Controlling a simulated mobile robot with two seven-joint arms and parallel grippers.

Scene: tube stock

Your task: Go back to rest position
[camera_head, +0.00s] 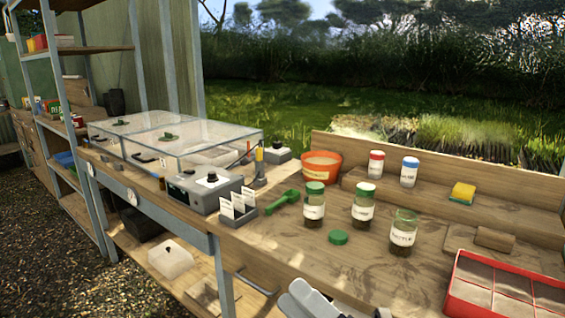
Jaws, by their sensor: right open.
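My right gripper (308,298) shows in part at the bottom edge of the head view, pale grey, at the front of the wooden bench (290,250). It is open, and no object shows in it. It is apart from the green lid (338,237), which lies flat on the bench behind it. An uncovered glass jar (403,234) stands upright to the right of that lid. My left gripper is out of view.
Two green-lidded jars (314,201) (362,204), a green scoop (283,203) and a card holder (238,208) stand behind. A red compartment tray (462,290) is at the right. A grey device (203,190) and clear-lidded case (190,135) fill the left.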

